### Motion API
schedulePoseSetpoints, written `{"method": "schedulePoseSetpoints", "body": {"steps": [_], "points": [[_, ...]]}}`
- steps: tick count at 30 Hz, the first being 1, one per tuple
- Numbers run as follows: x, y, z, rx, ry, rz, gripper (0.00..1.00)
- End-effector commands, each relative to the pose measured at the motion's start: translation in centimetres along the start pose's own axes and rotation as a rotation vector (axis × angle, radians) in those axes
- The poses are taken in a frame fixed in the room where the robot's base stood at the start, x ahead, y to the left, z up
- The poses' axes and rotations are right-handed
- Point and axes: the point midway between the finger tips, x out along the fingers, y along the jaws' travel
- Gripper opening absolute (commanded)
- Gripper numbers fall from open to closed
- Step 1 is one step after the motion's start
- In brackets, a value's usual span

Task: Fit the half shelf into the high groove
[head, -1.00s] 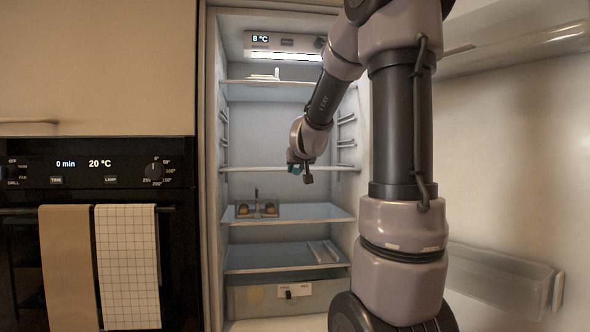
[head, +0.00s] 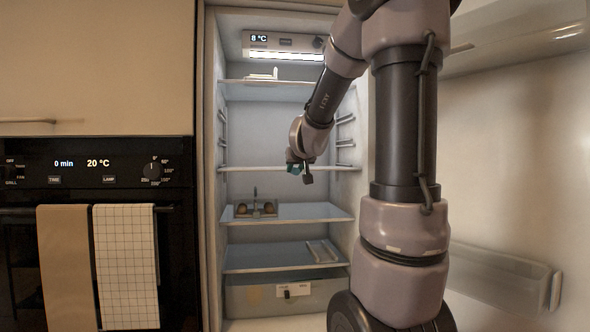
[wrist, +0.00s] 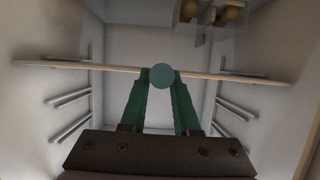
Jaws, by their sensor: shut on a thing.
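The half shelf (head: 245,169) is a thin, pale-edged panel spanning the fridge at mid height, roughly level in the head view. My gripper (head: 300,168) is at its front edge, right of the middle. In the wrist view the shelf (wrist: 100,68) crosses the picture with a slight tilt. The green fingers of my gripper (wrist: 161,78) are shut on its edge, with a round teal part between the tips. Groove rails (head: 345,118) line the right wall above the shelf. Rails show on both walls in the wrist view (wrist: 68,115). Whether the shelf's ends sit in a rail cannot be told.
A fixed shelf (head: 240,83) is above, under the lit panel (head: 285,45). Below are a shelf with an egg tray (head: 256,208), another shelf (head: 265,256) and a drawer (head: 265,294). The open fridge door (head: 510,180) stands right. The oven (head: 100,180) is left.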

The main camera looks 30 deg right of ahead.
Motion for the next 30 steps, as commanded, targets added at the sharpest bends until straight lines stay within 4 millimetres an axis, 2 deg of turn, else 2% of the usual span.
{"method": "schedulePoseSetpoints", "body": {"steps": [15, 25, 26, 27, 28, 30], "points": [[-1.2, 0.1, 0.4, 0.0, 0.002, 0.001, 0.0], [-1.4, 0.0, 0.5, 0.0, 0.002, 0.001, 0.0], [-1.4, 0.0, 0.5, 0.0, 0.002, 0.001, 0.41], [-1.4, 0.0, 0.5, 0.0, 0.002, 0.001, 0.57], [-1.4, 0.0, 0.5, 0.0, 0.002, 0.001, 0.65], [-1.4, 0.0, 0.5, 0.0, 0.001, 0.001, 0.65]]}}
